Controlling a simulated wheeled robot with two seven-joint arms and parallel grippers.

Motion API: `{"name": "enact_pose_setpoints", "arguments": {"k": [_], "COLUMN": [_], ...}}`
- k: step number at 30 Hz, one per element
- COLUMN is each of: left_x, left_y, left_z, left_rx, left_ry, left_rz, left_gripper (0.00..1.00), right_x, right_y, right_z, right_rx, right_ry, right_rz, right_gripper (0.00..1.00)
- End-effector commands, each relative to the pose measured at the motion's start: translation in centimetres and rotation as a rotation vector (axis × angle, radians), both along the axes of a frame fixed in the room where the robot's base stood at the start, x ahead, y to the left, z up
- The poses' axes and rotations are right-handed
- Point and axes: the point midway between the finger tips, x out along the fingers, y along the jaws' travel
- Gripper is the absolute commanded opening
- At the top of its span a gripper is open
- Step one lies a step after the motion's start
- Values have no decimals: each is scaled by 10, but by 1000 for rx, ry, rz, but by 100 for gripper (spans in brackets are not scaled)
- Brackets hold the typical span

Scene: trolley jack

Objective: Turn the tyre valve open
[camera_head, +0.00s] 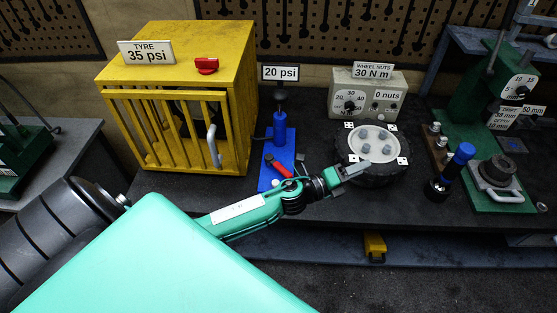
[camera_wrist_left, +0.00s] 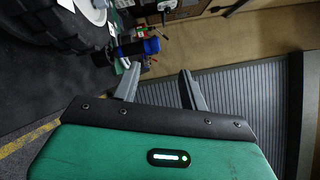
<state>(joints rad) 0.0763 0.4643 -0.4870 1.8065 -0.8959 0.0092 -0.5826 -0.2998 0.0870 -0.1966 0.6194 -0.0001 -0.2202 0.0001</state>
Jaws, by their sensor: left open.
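A yellow barred cage (camera_head: 180,100) stands at the left of the bench, with a "TYRE 35 psi" sign (camera_head: 147,52) on top. A red knob (camera_head: 206,65) sits on the cage top beside the sign. A blue pump (camera_head: 279,145) with a "20 psi" sign stands right of the cage, and a red lever (camera_head: 278,166) shows low on it. I cannot tell for certain which red part is the tyre valve. My left gripper (camera_head: 357,168) is over the near edge of the black wheel, away from both red parts. Its fingers (camera_wrist_left: 160,72) are apart and empty. My right gripper is out of view.
The wheel (camera_head: 370,181) with a pale hub lies right of the pump, before a grey wheel-nut box (camera_head: 365,93). A blue-handled tool (camera_head: 459,160) and a green press (camera_head: 490,130) stand at the right. A silver handle (camera_head: 213,146) juts from the cage front.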

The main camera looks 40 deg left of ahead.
Motion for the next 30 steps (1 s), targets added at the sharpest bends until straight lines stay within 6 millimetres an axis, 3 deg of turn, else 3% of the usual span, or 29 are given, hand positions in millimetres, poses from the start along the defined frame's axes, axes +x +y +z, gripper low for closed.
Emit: {"name": "enact_pose_setpoints", "arguments": {"k": [1, 5, 8, 10, 14, 17, 21, 24, 27, 30], "left_x": [4, -2, -7, -10, -8, -3, 1, 1, 1, 0], "left_y": [-11, -33, -30, -16, 38, 97, 178, 220, 244, 254], "left_z": [15, 24, 14, 1, -20, -28, -23, -13, -6, -9], "left_rx": [139, 504, 789, 991, 1354, 1595, 1828, 1920, 1964, 1978], "left_ry": [-107, -351, -504, -586, -673, -669, -582, -508, -456, -430], "left_rz": [-101, -373, -584, -738, -1033, -1261, -1531, -1666, -1744, -1777], "left_gripper": [44, 44, 44, 44, 44, 44, 44, 44, 44, 44], "right_x": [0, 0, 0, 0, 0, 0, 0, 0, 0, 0], "right_y": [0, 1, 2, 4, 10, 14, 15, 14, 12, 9], "right_z": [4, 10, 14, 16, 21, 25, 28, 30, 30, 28], "right_rx": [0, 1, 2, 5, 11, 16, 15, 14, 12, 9], "right_ry": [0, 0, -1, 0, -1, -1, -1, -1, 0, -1], "right_rz": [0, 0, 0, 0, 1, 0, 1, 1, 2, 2], "right_gripper": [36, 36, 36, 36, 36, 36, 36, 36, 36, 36]}}
